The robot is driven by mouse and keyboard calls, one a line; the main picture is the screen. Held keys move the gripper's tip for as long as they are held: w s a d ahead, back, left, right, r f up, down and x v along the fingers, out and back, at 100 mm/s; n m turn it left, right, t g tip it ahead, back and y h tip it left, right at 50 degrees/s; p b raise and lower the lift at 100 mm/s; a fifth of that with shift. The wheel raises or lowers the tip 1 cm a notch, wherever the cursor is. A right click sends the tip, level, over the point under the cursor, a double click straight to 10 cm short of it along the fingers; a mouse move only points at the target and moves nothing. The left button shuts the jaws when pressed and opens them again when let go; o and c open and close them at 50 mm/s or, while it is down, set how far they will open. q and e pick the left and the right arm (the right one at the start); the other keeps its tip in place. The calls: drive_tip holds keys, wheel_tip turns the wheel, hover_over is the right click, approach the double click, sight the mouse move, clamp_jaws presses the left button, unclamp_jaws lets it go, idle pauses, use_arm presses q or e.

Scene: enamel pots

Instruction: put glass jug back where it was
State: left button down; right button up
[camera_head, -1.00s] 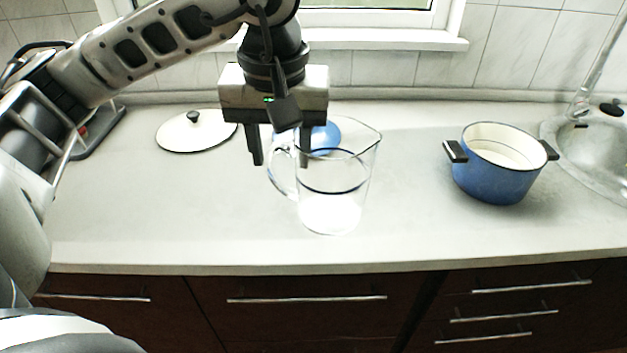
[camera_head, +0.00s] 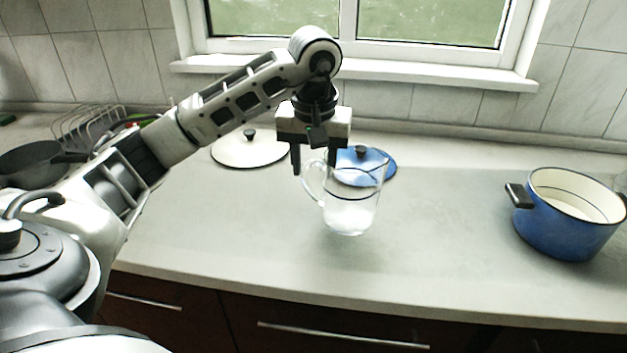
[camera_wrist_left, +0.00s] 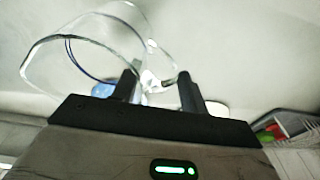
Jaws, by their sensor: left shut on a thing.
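The clear glass jug (camera_head: 352,208) is upright over the counter, in front of the blue lid; I cannot tell whether its base touches the worktop. Its handle is on its left side in the head view. My left gripper (camera_head: 315,172) points down with a finger on each side of the handle, shut on it. In the left wrist view the jug's rim (camera_wrist_left: 85,42) shows beyond the gripper (camera_wrist_left: 157,82), with the handle between the fingers. My right gripper is in no view.
A blue pot (camera_head: 565,232) with dark handles stands at the right. A white lid (camera_head: 235,152) and a blue lid (camera_head: 378,172) lie behind the jug. A dark pan (camera_head: 35,162) and wire rack (camera_head: 85,125) are at the far left. The counter between jug and pot is clear.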

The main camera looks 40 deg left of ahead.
sight(313, 191)
use_arm(q)
wheel_tip(313, 191, down, 3)
drive_tip(key=shift+a+r+p, duration=0.1)
drive_tip(key=shift+r+p, duration=0.1)
drive_tip(key=shift+p, duration=0.1)
drive_tip(key=shift+w+f, duration=0.1)
drive_tip(key=shift+f, duration=0.35)
drive_tip(key=c, duration=0.7)
unclamp_jaws()
drive_tip(key=shift+f, duration=0.1)
drive_tip(key=shift+c, duration=0.2)
